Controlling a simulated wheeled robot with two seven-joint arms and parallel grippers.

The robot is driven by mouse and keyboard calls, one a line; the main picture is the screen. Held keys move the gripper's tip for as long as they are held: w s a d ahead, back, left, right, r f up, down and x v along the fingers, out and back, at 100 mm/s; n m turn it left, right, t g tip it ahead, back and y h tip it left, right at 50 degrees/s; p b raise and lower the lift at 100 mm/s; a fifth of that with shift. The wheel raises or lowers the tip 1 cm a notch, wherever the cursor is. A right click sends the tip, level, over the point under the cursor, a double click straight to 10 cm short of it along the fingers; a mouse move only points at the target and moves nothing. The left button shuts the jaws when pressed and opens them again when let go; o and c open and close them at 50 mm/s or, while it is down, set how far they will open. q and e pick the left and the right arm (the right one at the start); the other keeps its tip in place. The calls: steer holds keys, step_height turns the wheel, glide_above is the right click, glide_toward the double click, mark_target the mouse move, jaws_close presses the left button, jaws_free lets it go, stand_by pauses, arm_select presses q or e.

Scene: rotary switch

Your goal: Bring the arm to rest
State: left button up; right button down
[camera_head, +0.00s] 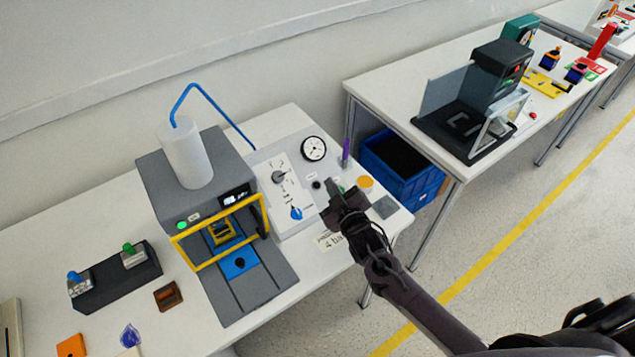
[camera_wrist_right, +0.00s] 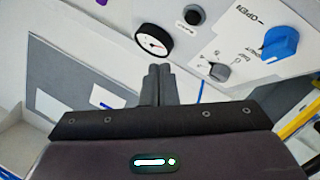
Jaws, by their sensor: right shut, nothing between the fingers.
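My right arm (camera_head: 440,315) reaches in from the lower right in the head view. Its right gripper (camera_head: 335,190) is over the right end of the near table, just right of the white switch panel (camera_head: 275,206). In the right wrist view the fingers (camera_wrist_right: 160,72) are together with nothing between them. The panel carries a blue rotary knob (camera_head: 296,212) and a grey rotary switch (camera_head: 279,177). Both also show at the right wrist view's upper right: the blue knob (camera_wrist_right: 281,42) and the grey switch (camera_wrist_right: 219,70). The gripper looks apart from both. My left gripper is not in view.
A round gauge (camera_head: 313,148) stands behind the panel. A grey press (camera_head: 195,180) with a yellow frame is left of it. A blue crate (camera_head: 400,165) sits below, between the tables. A second table (camera_head: 385,85) holds a dark machine. Floor is open at lower right.

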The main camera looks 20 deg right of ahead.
stand_by(0.3)
steer(key=s+d+r+m+g+h, duration=0.1)
steer(key=s+r+m+g, duration=0.35)
steer(key=s, duration=0.85)
steer(key=s+r+m+g+h, duration=0.1)
steer(key=s+r+m+g, duration=0.1)
steer(key=s+g, duration=0.8)
steer(key=s+f+b, duration=0.1)
steer(key=s+f, duration=0.1)
steer(key=f, duration=1.4)
steer(key=s+f+b, duration=0.2)
steer(key=s+f, duration=0.1)
steer(key=f, duration=1.3)
steer(key=s+d+f+b, duration=0.1)
steer(key=s+d+f, duration=0.1)
steer(key=s+f, duration=0.7)
steer(key=s+d+f+g+b, duration=0.1)
steer(key=s+d+f, duration=0.1)
steer(key=s+f, duration=0.8)
step_height(320, 180, down, 3)
steer(key=shift+s+r+n, duration=0.2)
steer(key=shift+s+n, duration=0.1)
steer(key=shift+n, duration=0.15)
